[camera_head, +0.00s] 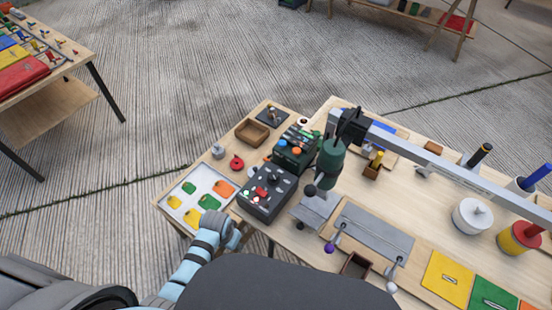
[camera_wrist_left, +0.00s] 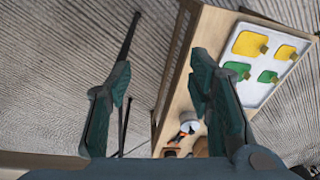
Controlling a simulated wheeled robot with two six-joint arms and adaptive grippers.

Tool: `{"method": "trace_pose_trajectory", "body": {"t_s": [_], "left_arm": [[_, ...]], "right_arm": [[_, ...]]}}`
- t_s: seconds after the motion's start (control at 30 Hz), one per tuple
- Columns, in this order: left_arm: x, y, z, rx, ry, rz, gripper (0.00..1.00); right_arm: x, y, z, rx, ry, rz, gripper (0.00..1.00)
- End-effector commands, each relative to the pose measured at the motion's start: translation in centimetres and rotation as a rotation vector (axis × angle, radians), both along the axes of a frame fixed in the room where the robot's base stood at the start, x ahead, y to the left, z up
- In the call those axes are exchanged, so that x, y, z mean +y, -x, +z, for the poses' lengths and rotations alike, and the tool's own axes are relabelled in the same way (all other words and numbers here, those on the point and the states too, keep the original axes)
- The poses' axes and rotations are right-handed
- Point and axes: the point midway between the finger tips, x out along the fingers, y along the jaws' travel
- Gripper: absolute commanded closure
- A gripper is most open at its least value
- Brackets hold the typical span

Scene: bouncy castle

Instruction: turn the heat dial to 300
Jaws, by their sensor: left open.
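A dark control box (camera_head: 264,197) sits near the left front of the workbench. It carries a black round dial (camera_head: 274,180) on its upper part, a red switch and small lit buttons. The dial's markings are too small to read. My left arm (camera_head: 205,243) comes in from the lower left and ends at the table's front edge, left of the box and apart from it. My left gripper (camera_wrist_left: 160,60) is open and empty in the left wrist view, with its two dark green fingers spread. The dial does not show there. My right gripper is not in view.
A white tray (camera_head: 191,187) with coloured pieces lies left of the box. A green box (camera_head: 294,146) with orange and blue knobs stands behind it. A dark green tool head (camera_head: 330,160) on a grey beam (camera_head: 430,170) stands close to its right.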

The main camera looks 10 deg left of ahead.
Motion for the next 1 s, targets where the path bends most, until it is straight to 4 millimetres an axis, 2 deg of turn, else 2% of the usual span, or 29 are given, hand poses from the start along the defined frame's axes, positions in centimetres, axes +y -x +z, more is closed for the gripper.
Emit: {"method": "trace_pose_trajectory", "body": {"t_s": [0.03,0.1,0.17,0.2,0.27,0.33,0.5,0.6,0.7,0.77,0.87,1.0], "left_arm": [[-0.4,-2.0,4.7,-0.014,0.001,-0.015,0.53],[-0.9,-4.0,9.9,-0.018,0.002,-0.036,0.53],[-1.4,-5.6,14.1,-0.019,0.004,-0.058,0.53],[-2.0,-7.2,15.7,-0.006,0.01,-0.085,0.53],[-3.1,-9.3,16.4,0.02,0.016,-0.128,0.53],[-4.3,-11.6,18.3,0.047,0.023,-0.184,0.53],[-7.5,-16.5,24.8,0.106,0.026,-0.339,0.53],[-8.7,-18.1,28.2,0.134,0.017,-0.412,0.53],[-9.2,-18.6,29.4,0.149,0.012,-0.449,0.53],[-9.3,-18.6,28.7,0.155,0.011,-0.454,0.53],[-9.3,-18.6,26.5,0.155,0.012,-0.453,0.53],[-9.3,-18.6,22.0,0.154,0.013,-0.451,0.53]], "right_arm": [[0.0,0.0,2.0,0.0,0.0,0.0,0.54],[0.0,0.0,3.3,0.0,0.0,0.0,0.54],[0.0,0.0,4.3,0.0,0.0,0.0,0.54],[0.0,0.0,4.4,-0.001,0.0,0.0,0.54],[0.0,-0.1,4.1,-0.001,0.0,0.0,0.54],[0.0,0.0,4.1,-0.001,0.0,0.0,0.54],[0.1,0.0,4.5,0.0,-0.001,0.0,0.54],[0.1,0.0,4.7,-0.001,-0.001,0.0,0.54],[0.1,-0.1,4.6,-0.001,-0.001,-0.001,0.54],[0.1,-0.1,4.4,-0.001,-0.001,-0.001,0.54],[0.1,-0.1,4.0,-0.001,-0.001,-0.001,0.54],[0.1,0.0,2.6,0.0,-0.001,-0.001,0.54]]}}
